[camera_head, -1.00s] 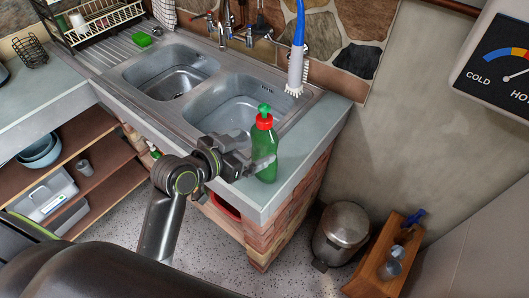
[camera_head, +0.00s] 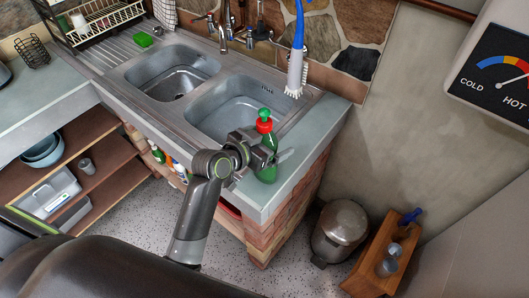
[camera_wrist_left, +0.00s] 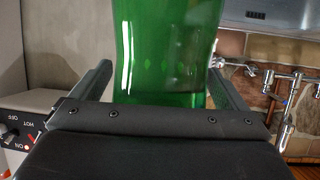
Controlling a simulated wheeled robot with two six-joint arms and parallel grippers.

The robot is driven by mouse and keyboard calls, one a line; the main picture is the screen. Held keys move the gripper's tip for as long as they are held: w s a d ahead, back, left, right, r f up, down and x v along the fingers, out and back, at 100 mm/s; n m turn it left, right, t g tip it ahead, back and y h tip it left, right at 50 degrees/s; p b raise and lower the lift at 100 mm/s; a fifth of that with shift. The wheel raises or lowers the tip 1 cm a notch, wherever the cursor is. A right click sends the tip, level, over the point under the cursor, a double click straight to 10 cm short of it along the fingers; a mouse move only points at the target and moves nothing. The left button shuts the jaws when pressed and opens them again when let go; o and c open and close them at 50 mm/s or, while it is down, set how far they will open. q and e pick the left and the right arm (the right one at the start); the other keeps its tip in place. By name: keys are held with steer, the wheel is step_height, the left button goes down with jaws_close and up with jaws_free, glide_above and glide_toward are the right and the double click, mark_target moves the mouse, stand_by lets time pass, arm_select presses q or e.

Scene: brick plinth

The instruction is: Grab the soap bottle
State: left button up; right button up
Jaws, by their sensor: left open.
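The soap bottle (camera_head: 266,168) is green with a red collar and a green pump top. It stands upright on the counter beside the right sink basin in the head view. My left gripper (camera_head: 268,160) is at the bottle, with its fingers on either side of the body and covering part of it. In the left wrist view the green bottle (camera_wrist_left: 165,50) fills the space between the two open fingers (camera_wrist_left: 162,85). Whether either finger touches it is hard to tell. My right gripper is not in view.
The double sink (camera_head: 240,105) lies just behind and left of the bottle. A white brush with a blue handle (camera_head: 295,75) hangs above its right end. The counter's right edge is close to the bottle. A metal bin (camera_head: 340,228) stands on the floor at right.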

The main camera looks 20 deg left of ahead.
arm_select(q)
steer(key=c, duration=1.2)
steer(key=shift+c, duration=1)
steer(key=shift+r, duration=0.25)
